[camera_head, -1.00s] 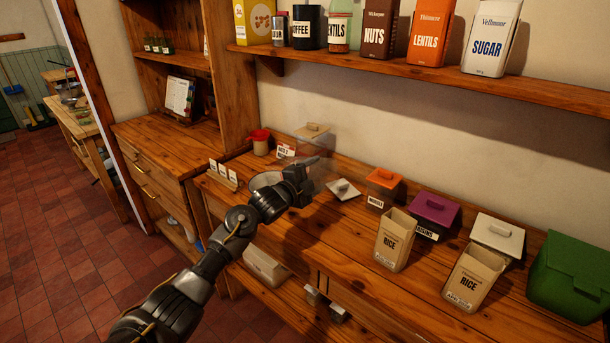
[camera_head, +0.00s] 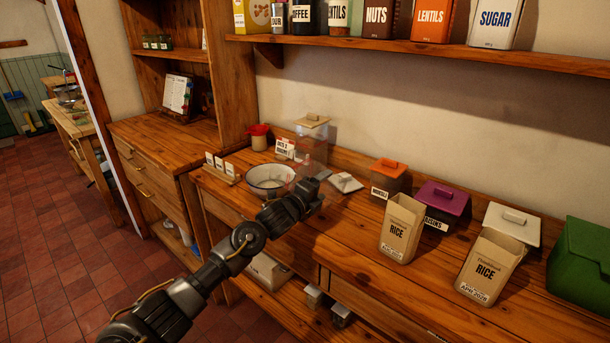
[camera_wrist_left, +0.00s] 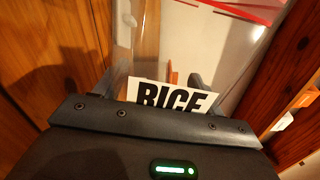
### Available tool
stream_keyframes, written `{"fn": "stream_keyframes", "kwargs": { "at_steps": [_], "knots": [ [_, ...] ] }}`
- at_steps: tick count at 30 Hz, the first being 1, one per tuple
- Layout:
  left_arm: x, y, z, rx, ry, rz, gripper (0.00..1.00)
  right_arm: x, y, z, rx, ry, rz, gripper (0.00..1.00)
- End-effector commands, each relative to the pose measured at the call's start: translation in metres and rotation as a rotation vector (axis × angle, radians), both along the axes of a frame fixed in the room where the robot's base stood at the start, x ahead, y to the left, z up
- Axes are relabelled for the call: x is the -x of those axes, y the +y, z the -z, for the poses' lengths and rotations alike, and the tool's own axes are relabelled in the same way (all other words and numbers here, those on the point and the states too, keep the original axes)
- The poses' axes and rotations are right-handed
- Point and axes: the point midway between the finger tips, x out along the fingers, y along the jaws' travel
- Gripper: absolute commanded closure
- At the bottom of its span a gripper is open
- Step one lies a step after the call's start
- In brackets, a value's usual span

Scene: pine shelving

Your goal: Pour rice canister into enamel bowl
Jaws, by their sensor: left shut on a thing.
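My left gripper (camera_head: 308,188) is shut on a clear rice canister, whose "RICE" label (camera_wrist_left: 178,97) shows between the fingers in the left wrist view. In the head view the canister is faint, its clear wall with thin red lines (camera_head: 288,183) showing beside the bowl and partly hidden by my gripper. I cannot tell its exact tilt or see rice flowing. The white enamel bowl (camera_head: 268,182) stands on the counter just left of my gripper; its inside looks pale. My right gripper is not in view.
A white lid (camera_head: 346,182) lies right of my gripper. A clear lidded canister (camera_head: 313,140) stands behind. A red-topped tub (camera_head: 258,137) and card holder (camera_head: 221,168) stand left. Two open RICE boxes (camera_head: 401,230), (camera_head: 487,268) stand right, before lidded tubs and a green box (camera_head: 580,258).

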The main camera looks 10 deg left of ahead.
Motion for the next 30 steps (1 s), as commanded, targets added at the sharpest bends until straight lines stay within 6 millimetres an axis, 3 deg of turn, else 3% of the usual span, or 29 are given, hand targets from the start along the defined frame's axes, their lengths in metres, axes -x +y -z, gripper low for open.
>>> {"fn": "stream_keyframes", "kwargs": {
  "at_steps": [1, 3, 16, 24, 30],
  "knots": [
    [0.000, -0.001, 0.011, -0.030, -0.021, 0.001, 0.63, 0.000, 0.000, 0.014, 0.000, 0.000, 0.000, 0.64],
    [0.001, -0.002, 0.014, -0.061, -0.041, 0.000, 0.63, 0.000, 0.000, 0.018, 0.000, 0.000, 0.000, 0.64],
    [0.001, -0.002, 0.016, -0.116, -0.073, 0.001, 0.63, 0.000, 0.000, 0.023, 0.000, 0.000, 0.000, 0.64],
    [-0.002, 0.003, 0.025, -0.439, -0.273, -0.001, 0.63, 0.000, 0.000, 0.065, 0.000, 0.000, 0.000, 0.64],
    [-0.003, 0.004, 0.021, -0.535, -0.328, 0.000, 0.63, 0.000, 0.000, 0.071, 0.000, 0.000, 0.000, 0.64]
  ]
}}
